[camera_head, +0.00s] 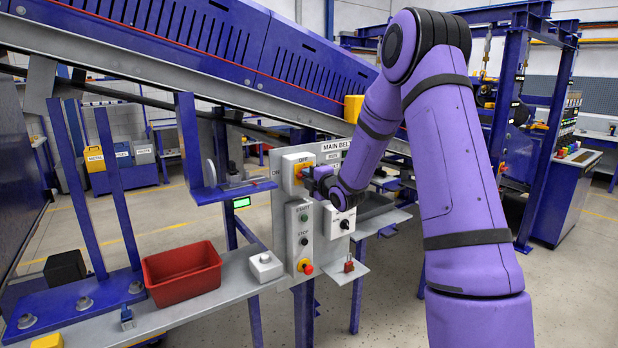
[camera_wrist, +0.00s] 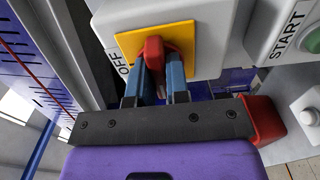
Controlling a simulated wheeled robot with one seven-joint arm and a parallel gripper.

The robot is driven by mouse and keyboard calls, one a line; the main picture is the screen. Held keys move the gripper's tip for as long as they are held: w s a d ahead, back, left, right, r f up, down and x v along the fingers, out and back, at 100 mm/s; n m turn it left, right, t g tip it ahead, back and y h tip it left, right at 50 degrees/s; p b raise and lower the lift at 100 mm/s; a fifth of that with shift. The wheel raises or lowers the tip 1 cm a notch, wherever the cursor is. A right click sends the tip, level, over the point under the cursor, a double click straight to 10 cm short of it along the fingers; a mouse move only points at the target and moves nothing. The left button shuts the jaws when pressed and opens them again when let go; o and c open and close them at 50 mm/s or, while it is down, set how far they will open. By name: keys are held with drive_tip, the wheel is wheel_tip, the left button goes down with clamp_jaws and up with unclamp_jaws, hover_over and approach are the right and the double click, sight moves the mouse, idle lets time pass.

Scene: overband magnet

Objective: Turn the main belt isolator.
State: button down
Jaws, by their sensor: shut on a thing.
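The main belt isolator is a grey box with a yellow plate (camera_head: 300,171) on the "MAIN BELT" panel (camera_head: 335,149), with "ON" and "OFF" lettering beside it. Its red handle (camera_wrist: 154,52) shows in the wrist view in front of the yellow plate (camera_wrist: 128,42). My gripper (camera_wrist: 162,72) has its two blue fingers on either side of the red handle and is shut on it. In the head view my gripper (camera_head: 307,174) reaches the isolator from the right and hides most of the handle. The handle's exact angle is partly hidden by the fingers.
A red bin (camera_head: 182,272) and a white box (camera_head: 265,265) stand on the bench to the left. A red padlock (camera_head: 349,266) sits on a small shelf.

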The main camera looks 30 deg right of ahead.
drive_tip(key=m, duration=0.4)
drive_tip(key=shift+m, duration=0.4)
drive_tip(key=m, duration=0.4)
drive_tip(key=shift+m, duration=0.3)
drive_tip(key=m, duration=0.4)
drive_tip(key=shift+m, duration=0.3)
drive_tip(key=shift+f+m, duration=0.1)
drive_tip(key=shift+m, duration=1.7)
drive_tip(key=c, duration=1.1)
unclamp_jaws()
